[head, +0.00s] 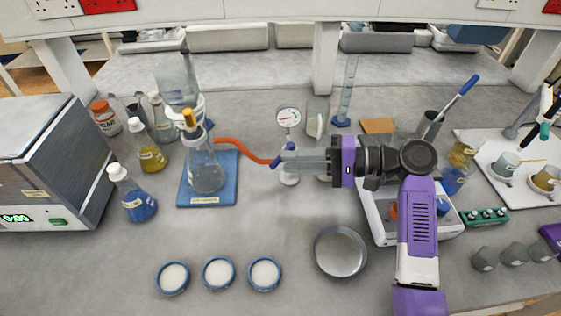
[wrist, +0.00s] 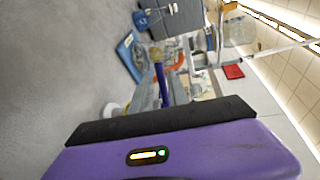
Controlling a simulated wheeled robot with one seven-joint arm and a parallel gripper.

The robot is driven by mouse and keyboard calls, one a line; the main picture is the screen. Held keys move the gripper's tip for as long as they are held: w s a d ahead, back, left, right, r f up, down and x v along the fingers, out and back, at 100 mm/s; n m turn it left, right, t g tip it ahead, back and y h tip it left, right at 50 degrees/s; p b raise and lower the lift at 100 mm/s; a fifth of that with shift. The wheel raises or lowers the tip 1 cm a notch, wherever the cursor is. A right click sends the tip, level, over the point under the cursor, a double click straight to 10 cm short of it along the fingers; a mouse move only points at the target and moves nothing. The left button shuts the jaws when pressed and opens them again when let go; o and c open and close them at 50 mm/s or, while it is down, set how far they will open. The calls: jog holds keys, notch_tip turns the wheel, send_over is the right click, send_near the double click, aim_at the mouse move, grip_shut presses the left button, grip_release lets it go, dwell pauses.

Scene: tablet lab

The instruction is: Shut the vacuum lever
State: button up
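The vacuum lever (wrist: 160,84) is a thin blue handle that shows between my two grey fingers in the wrist view. The gripper reaches in level from the right, in front of the post of a round white gauge (head: 288,118). The lever lies between the fingers, but I cannot tell whether they press on it. An orange-red hose (head: 240,149) runs from the flask (head: 205,170) to the lever's place.
The flask stands on a blue mat (head: 208,201) at left. A blue-liquid flask (head: 133,196) and several bottles stand near it. Three white dishes (head: 218,272) and a metal bowl (head: 341,252) lie in front. A balance (head: 377,222) sits beneath my arm.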

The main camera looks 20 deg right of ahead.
jog(key=v, duration=0.3)
jog(key=shift+s+d, duration=0.15)
jog(key=shift+d, duration=0.1)
jog(key=shift+c, duration=0.2)
